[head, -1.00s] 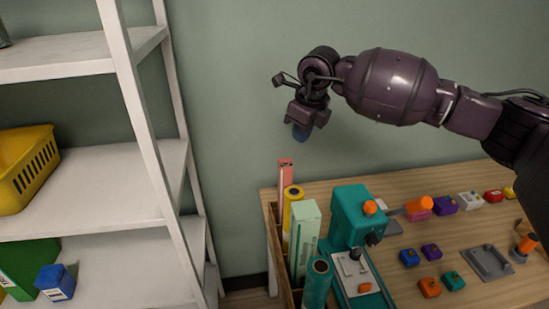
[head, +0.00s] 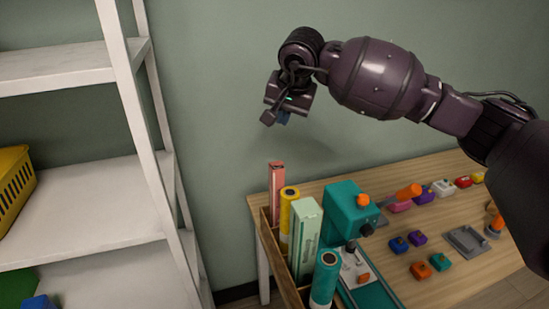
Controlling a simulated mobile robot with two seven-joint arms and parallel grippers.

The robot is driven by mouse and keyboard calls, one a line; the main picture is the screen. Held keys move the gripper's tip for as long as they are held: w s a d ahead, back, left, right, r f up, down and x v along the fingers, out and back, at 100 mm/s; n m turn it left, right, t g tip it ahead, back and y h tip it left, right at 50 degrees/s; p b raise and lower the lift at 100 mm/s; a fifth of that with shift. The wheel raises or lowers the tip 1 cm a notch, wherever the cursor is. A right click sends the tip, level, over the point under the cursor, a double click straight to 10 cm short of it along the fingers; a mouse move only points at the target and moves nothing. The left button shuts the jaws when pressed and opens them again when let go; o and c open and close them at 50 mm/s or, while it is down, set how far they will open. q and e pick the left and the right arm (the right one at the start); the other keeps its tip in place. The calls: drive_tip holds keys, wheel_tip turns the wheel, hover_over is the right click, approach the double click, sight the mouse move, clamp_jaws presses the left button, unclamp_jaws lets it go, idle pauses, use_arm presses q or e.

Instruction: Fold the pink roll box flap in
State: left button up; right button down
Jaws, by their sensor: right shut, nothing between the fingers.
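The pink roll box (head: 277,192) stands upright at the far end of the wooden holder at the table's left edge. Its top is small in the view, and I cannot tell how its flap stands. My right gripper (head: 277,118) is in the air above the pink box, apart from it, pointing down. It is shut and empty. My left gripper is out of view.
The wooden holder (head: 268,247) also bears a yellow roll (head: 289,212), a mint box (head: 306,235) and a teal roll (head: 325,278). A teal machine (head: 347,215) stands beside them. Small coloured blocks lie on the table (head: 405,285). A white shelf (head: 95,205) is at left.

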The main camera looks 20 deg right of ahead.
drive_tip(key=n, duration=0.7)
hover_over(278, 163)
drive_tip(key=f, duration=0.9)
drive_tip(key=shift+s+a, duration=0.1)
drive_tip(key=shift+s, duration=0.2)
drive_tip(key=shift+s+f+p, duration=0.25)
drive_tip(key=shift+f+p, duration=0.15)
drive_tip(key=shift+f, duration=0.6)
drive_tip(key=shift+s+f, duration=0.3)
drive_tip(key=shift+f, duration=0.6)
